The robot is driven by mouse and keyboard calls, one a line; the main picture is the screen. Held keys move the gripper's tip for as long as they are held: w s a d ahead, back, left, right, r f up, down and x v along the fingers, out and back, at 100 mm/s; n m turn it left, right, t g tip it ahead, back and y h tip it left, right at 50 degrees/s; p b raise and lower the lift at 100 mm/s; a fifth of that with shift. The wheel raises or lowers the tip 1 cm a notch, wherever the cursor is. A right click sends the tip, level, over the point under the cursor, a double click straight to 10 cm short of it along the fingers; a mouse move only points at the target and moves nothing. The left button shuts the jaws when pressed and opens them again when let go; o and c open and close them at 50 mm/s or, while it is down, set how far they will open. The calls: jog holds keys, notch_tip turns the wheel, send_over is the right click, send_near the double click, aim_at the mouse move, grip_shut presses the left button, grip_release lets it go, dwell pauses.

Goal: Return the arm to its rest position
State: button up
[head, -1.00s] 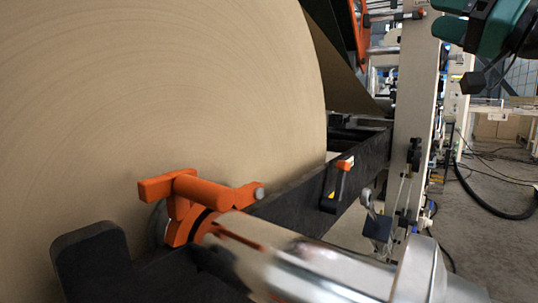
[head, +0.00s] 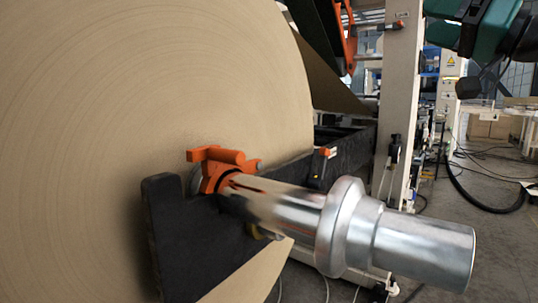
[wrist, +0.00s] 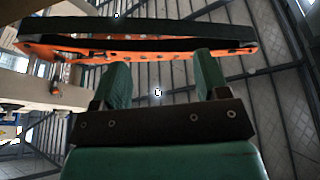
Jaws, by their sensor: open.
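My gripper (wrist: 160,80) shows in the wrist view as two green fingers standing apart on a dark bracket, with nothing between them. It points up toward the roof beams. An orange and black machine arm (wrist: 140,45) crosses the view behind the fingertips; I cannot tell how far beyond them it is. In the head view, a green and black part of my arm (head: 488,28) is at the upper right corner, raised and clear of the roll and the shaft. The fingertips are not visible there.
A large kraft paper roll (head: 110,120) fills the left. Its shiny metal shaft (head: 425,250) juts toward the lower right, past an orange clamp (head: 222,170) and a black support arm (head: 185,235). A pale machine column (head: 400,95) stands behind. Open floor with cables lies at right.

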jog(key=a+f+g+h+p, duration=0.3)
jog(key=a+f+p, duration=0.2)
jog(key=a, duration=0.3)
jog(key=s+a+f+g+h+p, duration=0.1)
jog(key=s+a+f+g+p, duration=0.1)
jog(key=s, duration=0.3)
jog(key=s+a+f+n+g+h+p, duration=0.1)
jog(key=s+a+f+g+h+p, duration=0.1)
jog(key=s+f+g+p, duration=0.2)
jog(key=s+a+f+g+h+p, duration=0.2)
jog(key=s+a+f+g+p, duration=0.1)
jog(key=s+f, duration=0.2)
jog(key=shift+s+f, duration=0.25)
jog(key=shift+s, duration=0.1)
jog(key=s+d+f+n+g+h+p, duration=0.1)
jog(key=s+d+f+g+h+p, duration=0.1)
jog(key=s, duration=0.6)
notch_tip(320, 180, down, 2)
jog(key=shift+s+d+f+g+h+p, duration=0.15)
jog(key=shift+d+g+h+p, duration=0.15)
jog(key=shift+d+g+h, duration=0.3)
jog(key=shift+a, duration=0.1)
